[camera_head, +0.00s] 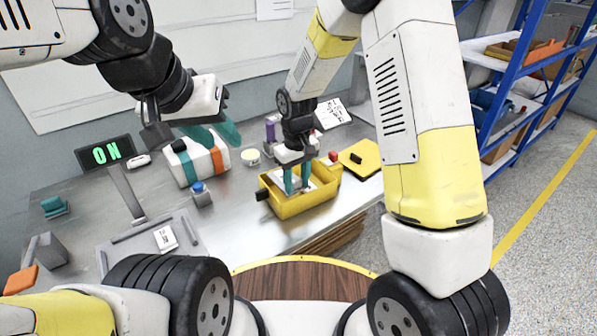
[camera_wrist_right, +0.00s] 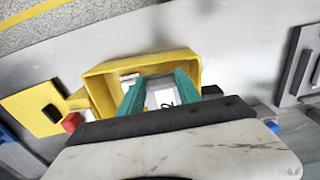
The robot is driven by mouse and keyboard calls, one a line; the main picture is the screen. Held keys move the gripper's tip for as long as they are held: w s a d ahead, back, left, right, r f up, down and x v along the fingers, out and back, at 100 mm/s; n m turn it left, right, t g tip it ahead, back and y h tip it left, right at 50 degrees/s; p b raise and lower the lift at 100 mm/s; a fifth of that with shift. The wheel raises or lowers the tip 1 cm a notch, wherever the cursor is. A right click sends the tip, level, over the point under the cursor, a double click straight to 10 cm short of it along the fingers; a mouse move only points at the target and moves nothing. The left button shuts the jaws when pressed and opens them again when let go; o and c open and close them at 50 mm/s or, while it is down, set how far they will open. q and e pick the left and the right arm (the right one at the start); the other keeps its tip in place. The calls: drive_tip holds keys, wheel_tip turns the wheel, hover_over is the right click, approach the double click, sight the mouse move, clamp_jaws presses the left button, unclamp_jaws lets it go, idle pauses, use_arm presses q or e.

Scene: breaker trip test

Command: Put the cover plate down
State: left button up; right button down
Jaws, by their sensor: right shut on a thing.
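A flat yellow plate with a black knob (camera_head: 367,165) lies on the table right of the yellow open box (camera_head: 311,207), apart from any gripper; it also shows in the right wrist view (camera_wrist_right: 22,103). It looks like the cover plate. My right gripper (camera_head: 297,187) reaches down into the yellow box. Its teal fingers (camera_wrist_right: 160,92) are shut on a pale piece marked "2" (camera_wrist_right: 164,97), partly hidden between them. The box has a red button (camera_head: 333,156) at its side. My left gripper (camera_head: 213,136) is open and empty above a white, orange and teal case (camera_head: 205,158).
A display reading "ON" (camera_head: 106,153) stands at the back left. A blue-capped jar (camera_head: 201,194) and a grey tray (camera_head: 150,242) are on the left part of the metal table (camera_head: 240,220). A blue shelf rack (camera_head: 525,75) stands at right.

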sight(298, 190)
drive_tip(key=shift+d+f, duration=0.15)
drive_tip(key=shift+f, duration=1.25)
drive_tip(key=shift+f, duration=0.6)
drive_tip(key=c, duration=0.8)
unclamp_jaws()
drive_tip(key=shift+c, duration=0.2)
